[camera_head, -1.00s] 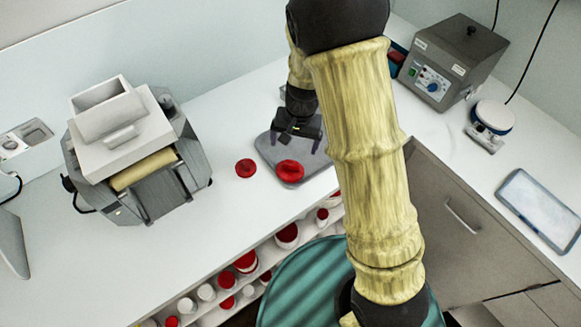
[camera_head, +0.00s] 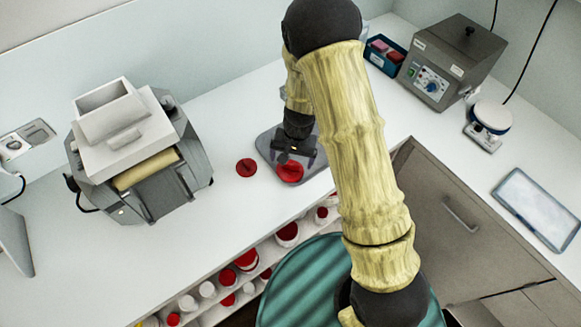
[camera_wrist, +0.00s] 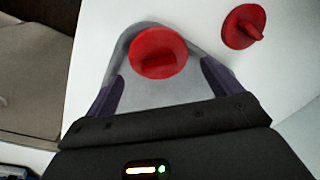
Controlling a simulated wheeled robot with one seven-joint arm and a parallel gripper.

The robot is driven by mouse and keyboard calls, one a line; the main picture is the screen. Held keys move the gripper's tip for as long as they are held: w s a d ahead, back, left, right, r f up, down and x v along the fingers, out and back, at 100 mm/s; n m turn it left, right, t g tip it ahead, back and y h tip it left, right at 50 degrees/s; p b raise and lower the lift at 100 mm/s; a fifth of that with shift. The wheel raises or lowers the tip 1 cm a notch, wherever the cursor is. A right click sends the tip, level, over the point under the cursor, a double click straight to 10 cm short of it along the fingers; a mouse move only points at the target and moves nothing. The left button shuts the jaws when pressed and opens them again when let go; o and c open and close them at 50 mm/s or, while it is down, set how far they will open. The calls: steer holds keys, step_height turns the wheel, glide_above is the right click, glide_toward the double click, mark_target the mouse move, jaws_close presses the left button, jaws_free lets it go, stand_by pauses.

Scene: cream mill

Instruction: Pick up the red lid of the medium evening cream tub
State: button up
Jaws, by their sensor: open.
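A round red lid with a raised grip bar lies on a grey rounded plate (camera_head: 264,142); the lid shows in the head view (camera_head: 290,174) and the wrist view (camera_wrist: 158,53). A second red lid (camera_head: 246,168) lies on the white counter to its left; in the wrist view it is at the upper right (camera_wrist: 243,26). I cannot tell by labels which tub either belongs to. My gripper (camera_wrist: 160,76) is open and empty, its dark fingers spread on either side of the plate's lid, apparently above it. In the head view it covers the lid's far edge.
A grey roller mill (camera_head: 140,150) stands to the left. A shelf below the counter holds several red-and-white tubs (camera_head: 247,260).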

mark_target(291, 165)
steer(key=shift+a+f+p, duration=0.15)
steer(key=shift+f+p, duration=0.35)
steer(key=shift+f, duration=1.45)
steer(key=c, duration=0.7)
step_height(291, 165, up, 10)
steer(key=shift+r+b, duration=0.1)
steer(key=shift+b, duration=0.7)
